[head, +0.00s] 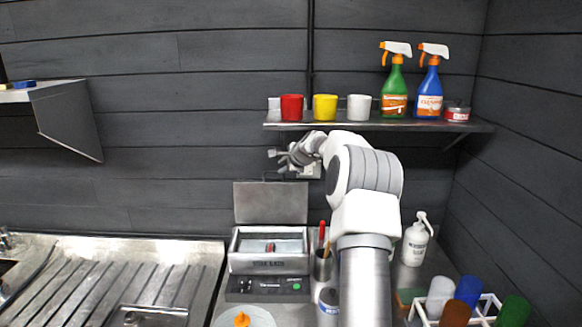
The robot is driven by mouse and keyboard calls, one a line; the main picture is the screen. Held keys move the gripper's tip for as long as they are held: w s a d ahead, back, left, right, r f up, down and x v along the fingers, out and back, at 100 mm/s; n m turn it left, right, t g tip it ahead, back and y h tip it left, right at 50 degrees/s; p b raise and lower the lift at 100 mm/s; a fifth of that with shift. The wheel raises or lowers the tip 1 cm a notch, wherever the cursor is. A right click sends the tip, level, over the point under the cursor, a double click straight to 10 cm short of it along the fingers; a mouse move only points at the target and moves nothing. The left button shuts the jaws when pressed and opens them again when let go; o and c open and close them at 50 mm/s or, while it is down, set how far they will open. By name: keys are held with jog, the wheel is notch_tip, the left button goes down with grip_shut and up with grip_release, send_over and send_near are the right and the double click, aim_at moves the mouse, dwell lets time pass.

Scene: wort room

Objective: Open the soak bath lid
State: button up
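The soak bath (269,262) is a grey metal box on the counter with small lettering on its front that I cannot read. Its flat grey lid (270,203) stands upright at the back edge, and the box is uncovered. Bluish-grey contents and a small reddish item show inside. My gripper (277,161) is above the lid, close to the back wall and below the shelf. It is apart from the lid in the picture. Its fingers are small and seen at an angle, so I cannot tell whether they are open. I see nothing held in it.
A shelf (420,126) above holds cups, two spray bottles and a small tub. Right of the bath stand a metal holder (322,268) with tools, a white pump bottle (415,241) and a white rack with coloured cups (430,308). A ribbed drainboard (110,285) lies left.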

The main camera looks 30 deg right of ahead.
jog(key=b+v, duration=0.1)
jog(key=v, duration=0.5)
jog(key=shift+s+r, duration=0.1)
jog(key=shift+r, duration=0.05)
dwell(0.3)
